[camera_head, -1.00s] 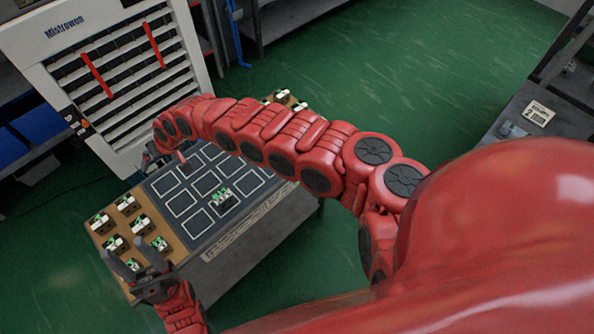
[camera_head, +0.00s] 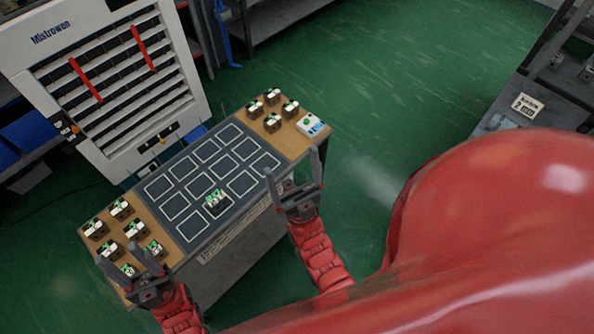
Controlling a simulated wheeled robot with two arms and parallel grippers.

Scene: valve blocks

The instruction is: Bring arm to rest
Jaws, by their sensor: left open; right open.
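My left gripper (camera_head: 123,262) is open and empty at the near left corner of the work table, close to the valve blocks there. My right gripper (camera_head: 293,178) is open and empty, its fingers up, in front of the table's near right edge. One valve block (camera_head: 216,199) sits in a marked square of the dark mat (camera_head: 189,228). Several valve blocks (camera_head: 135,229) stand on the brown left end of the table. Several more (camera_head: 272,122) stand on the brown right end.
A white slatted cabinet (camera_head: 107,80) with red bars is behind the table. A dark bench (camera_head: 497,122) with a sign is at the right. Green floor lies clear between.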

